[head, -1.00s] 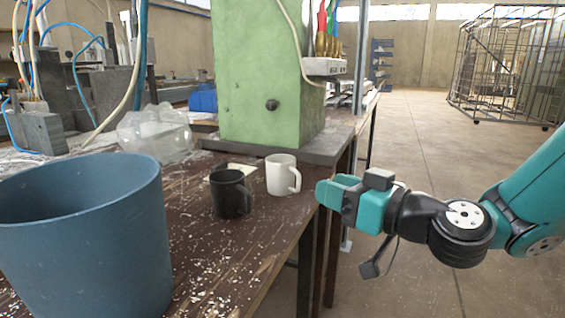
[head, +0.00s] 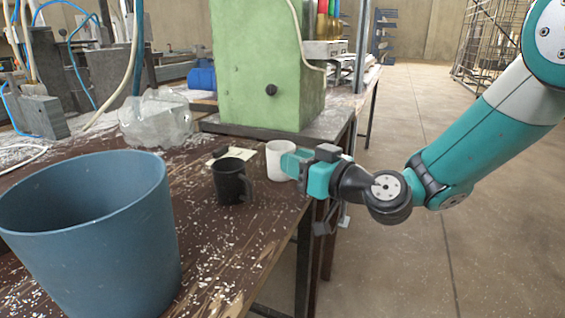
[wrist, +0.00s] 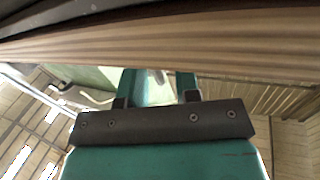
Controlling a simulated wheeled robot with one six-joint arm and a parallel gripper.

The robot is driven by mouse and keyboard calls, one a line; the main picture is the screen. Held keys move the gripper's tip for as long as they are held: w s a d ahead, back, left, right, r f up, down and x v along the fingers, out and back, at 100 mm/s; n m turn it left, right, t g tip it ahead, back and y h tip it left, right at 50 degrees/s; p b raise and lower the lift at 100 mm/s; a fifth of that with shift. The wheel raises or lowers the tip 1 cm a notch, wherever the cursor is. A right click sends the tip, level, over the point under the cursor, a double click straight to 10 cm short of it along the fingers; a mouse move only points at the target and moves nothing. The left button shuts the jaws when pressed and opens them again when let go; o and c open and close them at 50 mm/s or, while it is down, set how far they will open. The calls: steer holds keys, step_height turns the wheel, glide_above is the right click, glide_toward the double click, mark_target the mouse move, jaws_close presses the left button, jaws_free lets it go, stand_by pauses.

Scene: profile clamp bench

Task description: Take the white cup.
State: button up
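The white cup (head: 277,161) stands upright on the brown bench near its right edge. My gripper (head: 291,162) is at the cup's right side, and its fingers overlap the cup in the head view, hiding its right part and handle. In the wrist view my gripper (wrist: 157,88) has its two fingers apart, with a pale shape between them that I cannot clearly make out. The gripper looks open; contact with the cup cannot be told.
A black mug (head: 231,181) stands just left of the white cup. A large blue bin (head: 90,230) fills the front left. A green machine column (head: 262,70) rises behind the cups. The wooden bench edge (wrist: 200,42) crosses the wrist view.

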jaws_close()
